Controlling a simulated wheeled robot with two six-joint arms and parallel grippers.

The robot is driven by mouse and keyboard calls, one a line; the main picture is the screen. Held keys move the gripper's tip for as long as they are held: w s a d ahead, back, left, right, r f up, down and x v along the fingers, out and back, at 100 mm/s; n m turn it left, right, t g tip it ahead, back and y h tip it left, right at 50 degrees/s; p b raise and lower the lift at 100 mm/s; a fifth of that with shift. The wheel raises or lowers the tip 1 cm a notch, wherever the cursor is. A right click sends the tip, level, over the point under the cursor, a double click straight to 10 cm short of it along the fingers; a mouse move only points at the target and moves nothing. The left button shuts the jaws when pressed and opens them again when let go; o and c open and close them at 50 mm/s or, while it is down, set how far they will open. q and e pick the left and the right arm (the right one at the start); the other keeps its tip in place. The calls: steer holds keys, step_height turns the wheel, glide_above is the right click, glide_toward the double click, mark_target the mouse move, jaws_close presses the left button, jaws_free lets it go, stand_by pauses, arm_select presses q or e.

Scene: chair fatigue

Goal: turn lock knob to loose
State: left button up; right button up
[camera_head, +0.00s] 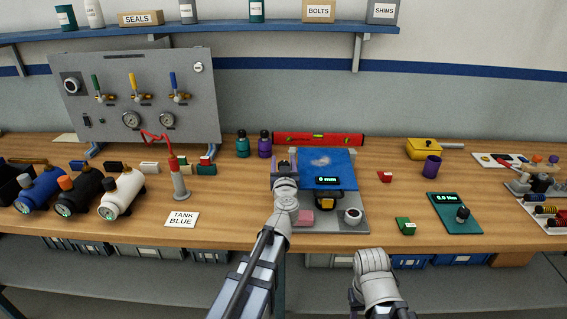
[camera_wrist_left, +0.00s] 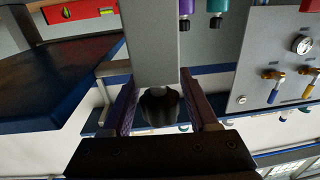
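The test rig has a grey base (camera_head: 340,221), a blue seat-like plate (camera_head: 328,162) and a display reading "0 mm" (camera_head: 327,181). A dark lobed knob (camera_wrist_left: 160,106) sits at the end of a grey post (camera_wrist_left: 150,45) in the left wrist view. My left gripper (camera_head: 284,166) is at the rig's left side. In the left wrist view its two fingers stand apart on either side of the knob, with visible gaps, so it is open around it. The knob is not clear in the head view. My right arm shows at the lower edge; its fingers are not visible.
A red level (camera_head: 318,139) lies behind the rig. Teal (camera_head: 242,145) and purple (camera_head: 265,144) bottles stand behind-left. A red-topped tool (camera_head: 180,182) stands left. A small red block (camera_head: 384,177), a green block (camera_head: 405,226) and a teal gauge (camera_head: 453,213) are right.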

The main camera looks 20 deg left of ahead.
arm_select(q)
steer(key=shift+o, duration=0.9)
steer(key=v, duration=0.7)
steer(key=shift+s+d, duration=0.15)
steer(key=shift+s, duration=0.2)
steer(key=shift+w, duration=0.1)
